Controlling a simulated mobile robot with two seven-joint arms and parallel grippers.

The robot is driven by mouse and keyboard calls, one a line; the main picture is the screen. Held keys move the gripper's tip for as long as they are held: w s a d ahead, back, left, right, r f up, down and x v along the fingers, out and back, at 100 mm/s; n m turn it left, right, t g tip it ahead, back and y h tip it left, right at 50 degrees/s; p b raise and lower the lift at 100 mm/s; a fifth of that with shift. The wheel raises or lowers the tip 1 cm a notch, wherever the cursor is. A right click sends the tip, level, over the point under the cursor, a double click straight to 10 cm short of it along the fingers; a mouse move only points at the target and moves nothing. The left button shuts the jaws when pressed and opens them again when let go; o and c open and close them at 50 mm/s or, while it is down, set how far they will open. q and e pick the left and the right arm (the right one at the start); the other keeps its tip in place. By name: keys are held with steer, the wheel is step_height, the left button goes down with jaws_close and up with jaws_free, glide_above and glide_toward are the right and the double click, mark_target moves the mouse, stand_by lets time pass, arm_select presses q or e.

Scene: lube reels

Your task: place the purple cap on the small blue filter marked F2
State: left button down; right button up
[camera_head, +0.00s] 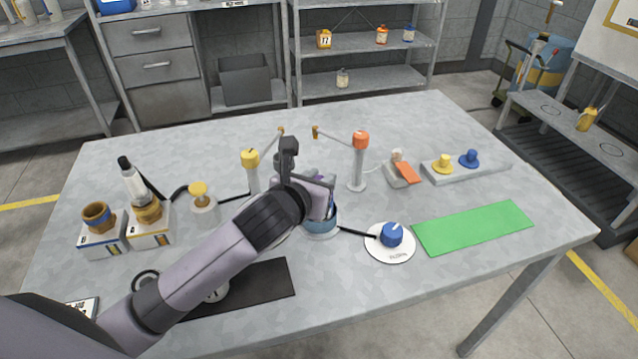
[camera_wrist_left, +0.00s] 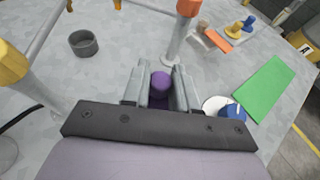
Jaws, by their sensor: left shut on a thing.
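My left gripper (camera_head: 326,203) is over the middle of the table. In the left wrist view its fingers (camera_wrist_left: 160,88) are shut on the purple cap (camera_wrist_left: 160,82), whose round top shows between them. In the head view a blue cylinder (camera_head: 321,222) stands just below the gripper, partly hidden by it. I cannot tell whether the cap touches it. A blue knob-like part (camera_head: 391,235) on a white disc is to the right, joined by a black line. No F2 marking is readable, so which blue part is the filter is unclear. My right gripper is not in view.
A yellow-topped post (camera_head: 251,160) and an orange-topped post (camera_head: 360,142) stand close behind the gripper. A grey cup (camera_wrist_left: 84,43) is behind left in the wrist view. A green mat (camera_head: 473,228) lies clear at right. A black mat (camera_head: 262,286) lies in front.

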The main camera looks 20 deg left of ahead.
arm_select(q)
steer(key=shift+f, duration=0.35)
steer(key=c, duration=0.9)
jaws_free()
steer(key=shift+s+r, duration=0.1)
steer(key=shift+r, duration=0.1)
steer(key=v, duration=1.2)
steer(key=shift+p, duration=0.4)
steer(key=shift+f, duration=0.1)
